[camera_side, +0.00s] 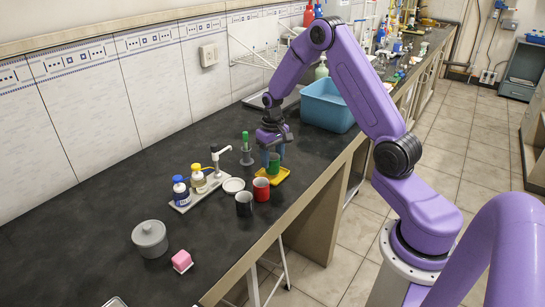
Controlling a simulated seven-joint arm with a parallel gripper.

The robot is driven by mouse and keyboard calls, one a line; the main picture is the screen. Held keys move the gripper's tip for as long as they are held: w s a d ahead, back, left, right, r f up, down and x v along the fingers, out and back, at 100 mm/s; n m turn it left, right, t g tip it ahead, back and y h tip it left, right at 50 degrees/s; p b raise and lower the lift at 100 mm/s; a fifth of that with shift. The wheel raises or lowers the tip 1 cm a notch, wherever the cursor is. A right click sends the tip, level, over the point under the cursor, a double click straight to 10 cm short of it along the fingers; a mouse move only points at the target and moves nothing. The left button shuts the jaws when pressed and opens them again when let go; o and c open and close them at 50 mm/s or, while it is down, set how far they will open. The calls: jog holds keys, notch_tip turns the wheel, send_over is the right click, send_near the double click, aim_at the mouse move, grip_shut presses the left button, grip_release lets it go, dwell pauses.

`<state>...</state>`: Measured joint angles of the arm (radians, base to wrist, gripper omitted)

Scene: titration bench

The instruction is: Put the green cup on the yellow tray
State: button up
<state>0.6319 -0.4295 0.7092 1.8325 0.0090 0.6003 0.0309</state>
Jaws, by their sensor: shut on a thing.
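The green cup (274,163) is upright, at the right end of the row of cups. My gripper (273,154) is above and around its upper part, pointing down and shut on it. The yellow tray (283,175) lies flat on the dark bench directly under the cup. The cup's lower end overlaps the tray in this view; I cannot tell whether it touches the tray or is held just above it. Part of the tray is hidden behind the cup and the red cup.
A blue bin (328,106) is behind.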

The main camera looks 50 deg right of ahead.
jog(key=shift+f, duration=0.75)
dwell(0.8)
jog(key=o, duration=1.2)
jog(key=shift+o, duration=0.2)
jog(key=shift+r, duration=0.15)
jog(key=shift+r, duration=2.85)
